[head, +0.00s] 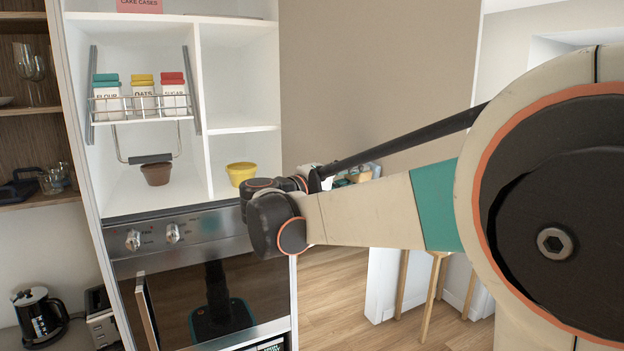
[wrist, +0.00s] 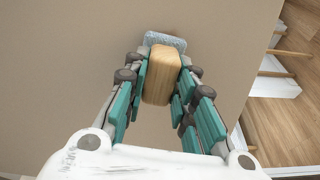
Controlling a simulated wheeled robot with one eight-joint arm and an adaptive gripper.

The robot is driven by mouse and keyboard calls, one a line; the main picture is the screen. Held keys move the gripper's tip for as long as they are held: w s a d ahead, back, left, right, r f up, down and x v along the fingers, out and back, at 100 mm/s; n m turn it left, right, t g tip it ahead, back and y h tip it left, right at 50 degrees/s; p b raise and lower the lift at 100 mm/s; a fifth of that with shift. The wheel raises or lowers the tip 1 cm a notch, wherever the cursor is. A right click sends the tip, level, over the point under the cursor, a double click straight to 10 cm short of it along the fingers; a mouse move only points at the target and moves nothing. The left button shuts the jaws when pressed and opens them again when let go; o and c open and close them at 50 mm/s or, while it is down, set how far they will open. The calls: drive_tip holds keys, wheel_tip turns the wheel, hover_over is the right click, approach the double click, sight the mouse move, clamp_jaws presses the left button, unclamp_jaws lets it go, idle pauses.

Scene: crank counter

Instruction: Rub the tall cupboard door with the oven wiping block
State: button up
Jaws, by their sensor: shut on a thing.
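My gripper (wrist: 163,84) is shut on the oven wiping block (wrist: 162,82), a pale wooden block with a grey-blue pad at its far end. The teal finger pads sit on either side of the wood. The pad faces a plain beige-brown upright panel (wrist: 65,70), which seems to be the tall cupboard door. I cannot tell whether the pad touches it. In the head view the same panel (head: 380,75) stands right of the oven unit, and my arm crosses in front of it. The gripper is small and partly hidden there, behind my arm.
Left of the panel, a white unit holds a wire rack (head: 142,105) of canisters, a brown pot (head: 156,173) and a yellow pot (head: 241,173). Below them is an oven (head: 180,235) with knobs. A kettle (head: 38,314) stands at lower left. Wooden floor (head: 335,290) shows at right.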

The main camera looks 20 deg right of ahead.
drive_tip(key=w+a, duration=0.2)
drive_tip(key=w, duration=0.6)
drive_tip(key=shift+a+b, duration=0.25)
drive_tip(key=shift+b, duration=0.2)
idle(0.3)
drive_tip(key=shift+s, duration=0.15)
drive_tip(key=s+d, duration=0.4)
drive_tip(key=s, duration=0.7)
idle(0.9)
drive_tip(key=shift+a, duration=0.1)
drive_tip(key=v, duration=0.6)
idle(0.4)
drive_tip(key=shift+s+a, duration=0.1)
drive_tip(key=shift+s, duration=0.05)
